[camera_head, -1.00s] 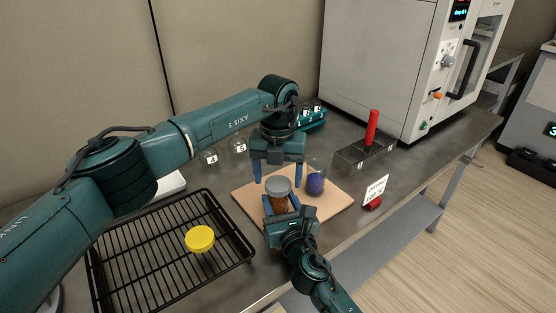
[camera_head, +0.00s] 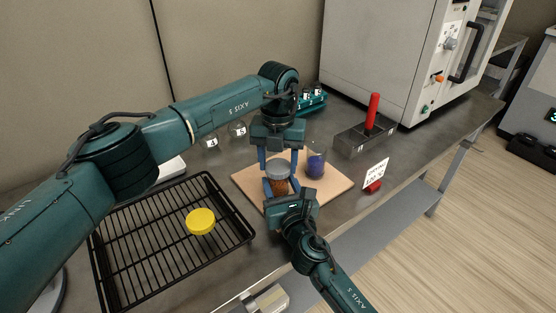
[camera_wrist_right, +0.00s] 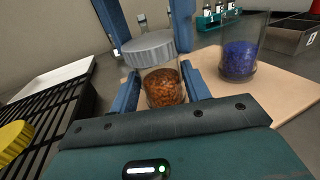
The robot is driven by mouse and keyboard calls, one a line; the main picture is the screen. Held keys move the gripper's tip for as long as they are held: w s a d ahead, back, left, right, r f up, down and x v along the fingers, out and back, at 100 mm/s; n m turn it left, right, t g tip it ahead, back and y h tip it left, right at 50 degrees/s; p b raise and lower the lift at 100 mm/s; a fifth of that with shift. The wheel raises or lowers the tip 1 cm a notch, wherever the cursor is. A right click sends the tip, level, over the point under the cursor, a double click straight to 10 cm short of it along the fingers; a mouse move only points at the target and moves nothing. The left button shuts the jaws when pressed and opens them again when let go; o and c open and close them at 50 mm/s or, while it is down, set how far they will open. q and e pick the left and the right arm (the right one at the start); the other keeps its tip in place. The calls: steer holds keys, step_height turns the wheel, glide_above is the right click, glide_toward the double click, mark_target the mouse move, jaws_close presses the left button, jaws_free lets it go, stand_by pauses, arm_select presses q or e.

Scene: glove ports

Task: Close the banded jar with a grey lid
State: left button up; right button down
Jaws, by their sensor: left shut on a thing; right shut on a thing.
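The jar with orange-brown contents (camera_head: 279,188) stands on the wooden board and shows in the right wrist view (camera_wrist_right: 163,90). My right gripper (camera_head: 279,190) is shut on its sides from the front. The grey lid (camera_head: 278,172) is at the jar's mouth; in the right wrist view (camera_wrist_right: 150,48) it looks tilted and a little offset. I cannot tell if it is seated. My left gripper (camera_head: 278,165) comes from above, its blue fingers shut on the lid's sides. Bands on the jar are not clear.
A glass jar with blue contents (camera_head: 316,165) stands close right on the board (camera_head: 335,187). A yellow lid (camera_head: 200,221) lies on the black wire rack (camera_head: 150,245). A grey box with a red handle (camera_head: 373,110) and a small sign (camera_head: 375,173) are to the right.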

arm_select(q)
steer(key=shift+m, duration=0.9)
steer(key=o, duration=1.1)
steer(key=shift+o, duration=0.2)
step_height(320, 180, up, 12)
arm_select(e)
steer(key=c, duration=0.6)
jaws_free()
